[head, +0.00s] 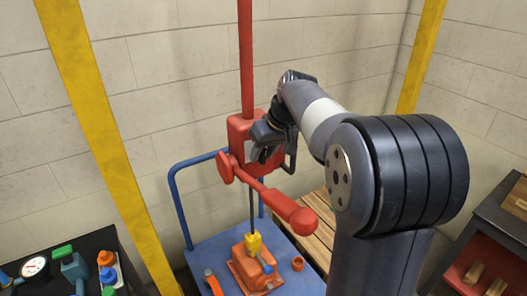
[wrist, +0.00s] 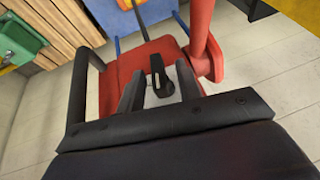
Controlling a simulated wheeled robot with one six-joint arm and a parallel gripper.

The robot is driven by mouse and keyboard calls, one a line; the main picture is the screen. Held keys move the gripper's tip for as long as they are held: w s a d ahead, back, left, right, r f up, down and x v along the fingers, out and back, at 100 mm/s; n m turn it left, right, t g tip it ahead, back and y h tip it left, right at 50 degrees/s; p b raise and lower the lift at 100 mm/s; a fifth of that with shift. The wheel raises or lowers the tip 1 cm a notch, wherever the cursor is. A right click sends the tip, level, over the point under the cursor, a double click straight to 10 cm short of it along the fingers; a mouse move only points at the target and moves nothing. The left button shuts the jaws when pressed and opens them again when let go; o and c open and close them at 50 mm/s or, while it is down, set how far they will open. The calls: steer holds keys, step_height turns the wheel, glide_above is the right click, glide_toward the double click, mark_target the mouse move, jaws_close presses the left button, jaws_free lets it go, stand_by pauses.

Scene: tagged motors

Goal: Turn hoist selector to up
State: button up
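The red hoist body (head: 240,130) hangs below a red vertical pole, with a long red handle (head: 265,190) slanting down to the right. In the wrist view, the hoist face (wrist: 112,75) carries a black selector lever (wrist: 157,70) over a pale round plate. My gripper (head: 264,152) is at the front of the hoist. In the wrist view its two grey fingers (wrist: 159,88) are apart, one on each side of the selector; whether either touches it I cannot tell. The selector is hidden in the head view.
A dark rod runs down from the hoist to a yellow piece (head: 253,243) on an orange motor (head: 250,272) on a blue cart (head: 207,255). A wooden pallet (head: 318,220) lies behind. Dark tables (head: 90,240) stand left and right (head: 490,235). Yellow posts (head: 100,130) flank the hoist.

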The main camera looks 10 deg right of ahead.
jaws_close()
steer(key=shift+a+t+h, duration=0.1)
steer(key=shift+t+h, duration=0.3)
steer(key=shift+h, duration=0.5)
jaws_free()
steer(key=v, duration=1.1)
